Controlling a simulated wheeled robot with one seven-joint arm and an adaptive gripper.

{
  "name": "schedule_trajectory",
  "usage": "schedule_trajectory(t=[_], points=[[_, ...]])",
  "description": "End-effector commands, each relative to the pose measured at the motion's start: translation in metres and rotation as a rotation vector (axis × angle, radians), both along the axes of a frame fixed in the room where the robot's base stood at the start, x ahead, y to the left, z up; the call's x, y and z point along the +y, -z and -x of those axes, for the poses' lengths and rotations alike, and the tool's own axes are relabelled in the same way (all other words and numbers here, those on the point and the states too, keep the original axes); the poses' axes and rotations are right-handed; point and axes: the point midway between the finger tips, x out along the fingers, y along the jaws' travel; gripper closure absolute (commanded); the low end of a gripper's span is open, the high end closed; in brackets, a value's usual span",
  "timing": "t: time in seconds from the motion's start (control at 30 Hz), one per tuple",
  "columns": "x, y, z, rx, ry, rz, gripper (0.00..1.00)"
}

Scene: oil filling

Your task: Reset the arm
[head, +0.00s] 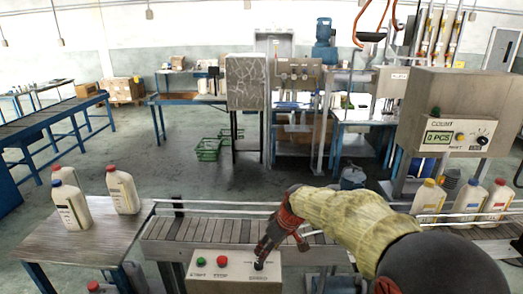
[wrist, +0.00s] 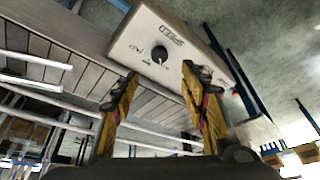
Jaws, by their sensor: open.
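My gripper (head: 262,250) reaches down from the right to the beige control box (head: 205,290) at the front of the conveyor. In the wrist view my gripper (wrist: 160,75) is open and empty, with its two yellow and black fingers spread apart. The black speed knob (wrist: 158,55) of the control box shows in the gap between the fingertips. I cannot tell whether a finger touches the knob. In the head view the box also bears a green button (head: 201,262) and a red button (head: 222,261).
The slatted conveyor (head: 200,228) runs behind the box, with a metal rail. White bottles (head: 123,190) stand on the wooden table (head: 110,235) at left. Several more bottles (head: 468,203) stand at right under the counter machine (head: 455,115). Open floor lies behind the conveyor.

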Motion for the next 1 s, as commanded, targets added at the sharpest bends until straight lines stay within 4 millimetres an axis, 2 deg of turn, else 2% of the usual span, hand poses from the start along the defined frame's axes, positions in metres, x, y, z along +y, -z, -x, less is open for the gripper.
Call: schedule_trajectory(t=[0.07,0.17,0.27,0.47,0.63,0.8,0.9,1.0], points=[[-0.002,0.005,0.005,0.031,0.049,-0.006,0.56],[-0.01,0.024,0.031,0.113,0.127,0.001,0.56],[-0.021,0.025,0.061,0.17,0.205,0.013,0.56],[-0.051,0.0,0.125,0.219,0.355,0.036,0.56],[-0.084,-0.035,0.192,0.21,0.492,0.049,0.56],[-0.118,-0.065,0.26,0.152,0.61,0.05,0.56],[-0.133,-0.078,0.295,0.099,0.652,0.045,0.56],[-0.145,-0.09,0.319,0.034,0.671,0.037,0.56]])
